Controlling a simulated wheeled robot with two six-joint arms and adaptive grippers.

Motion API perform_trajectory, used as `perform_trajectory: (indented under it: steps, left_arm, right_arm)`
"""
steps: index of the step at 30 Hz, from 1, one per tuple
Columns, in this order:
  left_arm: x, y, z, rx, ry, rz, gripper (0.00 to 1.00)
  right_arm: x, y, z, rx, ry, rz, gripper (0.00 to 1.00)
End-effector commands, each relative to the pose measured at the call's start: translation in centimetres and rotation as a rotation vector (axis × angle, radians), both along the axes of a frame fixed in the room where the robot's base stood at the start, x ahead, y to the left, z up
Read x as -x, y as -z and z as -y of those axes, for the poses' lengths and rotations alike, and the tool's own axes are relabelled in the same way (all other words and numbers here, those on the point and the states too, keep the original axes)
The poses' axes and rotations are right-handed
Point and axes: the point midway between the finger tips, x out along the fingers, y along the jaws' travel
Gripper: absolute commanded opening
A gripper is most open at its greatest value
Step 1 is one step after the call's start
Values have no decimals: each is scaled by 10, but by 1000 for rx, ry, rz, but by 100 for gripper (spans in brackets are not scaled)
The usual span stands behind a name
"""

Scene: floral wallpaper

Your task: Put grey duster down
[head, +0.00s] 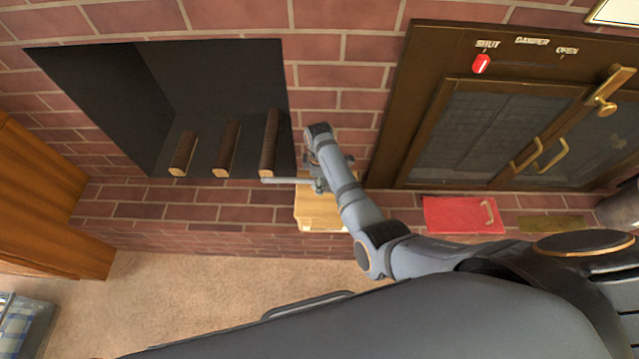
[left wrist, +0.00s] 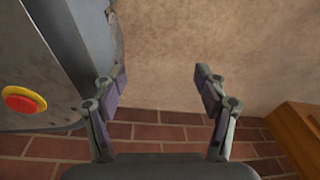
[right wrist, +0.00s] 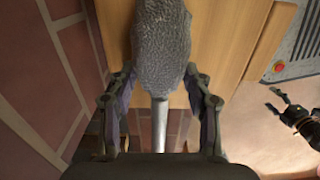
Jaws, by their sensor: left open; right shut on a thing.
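The grey duster shows in the right wrist view, with a fluffy textured head (right wrist: 162,45) and a light grey handle (right wrist: 159,125). My right gripper (right wrist: 159,92) is shut on the duster, with a finger on each side of it. Its head overlaps a wooden surface (right wrist: 220,40) in that view; I cannot tell whether they touch. In the head view my right arm reaches to the brick wall above a small wooden box, and the duster is hard to make out there. My left gripper (left wrist: 160,75) is open and empty above the carpet; it also shows in the right wrist view (right wrist: 285,108).
The wooden box (head: 312,212) stands on the brick ledge (head: 170,212). A dark recess with several logs (head: 227,150) lies to its left. Bare carpet (head: 230,290) lies below.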

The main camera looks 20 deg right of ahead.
Motion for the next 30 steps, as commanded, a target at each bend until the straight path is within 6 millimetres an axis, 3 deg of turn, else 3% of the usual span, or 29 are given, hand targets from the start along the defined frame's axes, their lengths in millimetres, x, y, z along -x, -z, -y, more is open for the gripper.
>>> perform_trajectory:
  steps: [6,7,12,23,30]
  left_arm:
    - [5,-1,0,0,-1,-8,73]
    - [7,0,0,0,-1,-11,73]
    - [15,0,-1,-1,-1,-22,73]
    - [17,0,-1,-2,-1,-25,73]
    - [14,-29,-2,-1,0,-14,73]
  right_arm:
    - [0,1,0,0,0,-1,10]
    - [0,1,0,1,1,-1,51]
    - [0,1,0,0,1,-1,73]
    - [0,-2,0,0,1,0,73]
    - [0,-30,0,0,1,0,73]
